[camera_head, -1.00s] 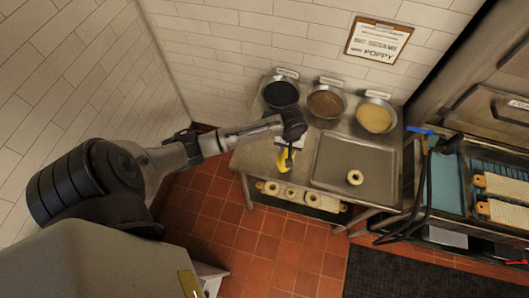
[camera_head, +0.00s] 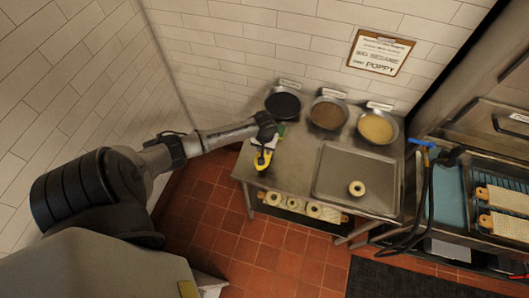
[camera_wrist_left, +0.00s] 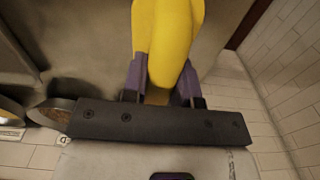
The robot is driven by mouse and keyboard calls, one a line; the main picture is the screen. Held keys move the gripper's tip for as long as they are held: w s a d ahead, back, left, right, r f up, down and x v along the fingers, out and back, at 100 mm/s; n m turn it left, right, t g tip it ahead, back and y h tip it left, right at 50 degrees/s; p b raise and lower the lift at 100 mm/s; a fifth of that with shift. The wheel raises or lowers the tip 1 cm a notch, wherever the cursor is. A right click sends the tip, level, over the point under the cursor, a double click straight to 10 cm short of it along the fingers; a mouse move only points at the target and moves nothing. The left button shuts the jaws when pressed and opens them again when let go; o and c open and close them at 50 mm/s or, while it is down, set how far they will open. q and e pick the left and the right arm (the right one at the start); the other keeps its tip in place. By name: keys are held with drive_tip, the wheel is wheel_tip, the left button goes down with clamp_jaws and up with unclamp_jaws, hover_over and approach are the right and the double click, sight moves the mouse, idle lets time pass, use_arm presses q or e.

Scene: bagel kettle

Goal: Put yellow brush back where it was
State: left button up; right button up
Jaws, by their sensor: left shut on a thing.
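The yellow brush (camera_head: 263,160) is over the left part of the steel table (camera_head: 262,190) in the head view. My left gripper (camera_head: 265,146) is shut on it. In the left wrist view, the yellow brush (camera_wrist_left: 167,35) is large and close, held between the two purple-grey fingers of my left gripper (camera_wrist_left: 162,82). It extends away from the fingers, and its far end is cut off by the frame. Whether the brush touches the table cannot be told. My right gripper is not in view.
Bowls of dark (camera_head: 283,104), brown (camera_head: 328,114) and pale yellow (camera_head: 377,128) toppings stand along the table's back. A steel tray (camera_head: 333,180) with one bagel (camera_head: 357,188) lies right of the brush. More bagels (camera_head: 298,207) sit below. A kettle station with a blue-handled tap (camera_head: 421,144) is at right.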

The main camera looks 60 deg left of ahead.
use_arm(q)
drive_tip(key=shift+f, duration=1.85)
drive_tip(key=shift+f, duration=0.15)
drive_tip(key=o, duration=0.9)
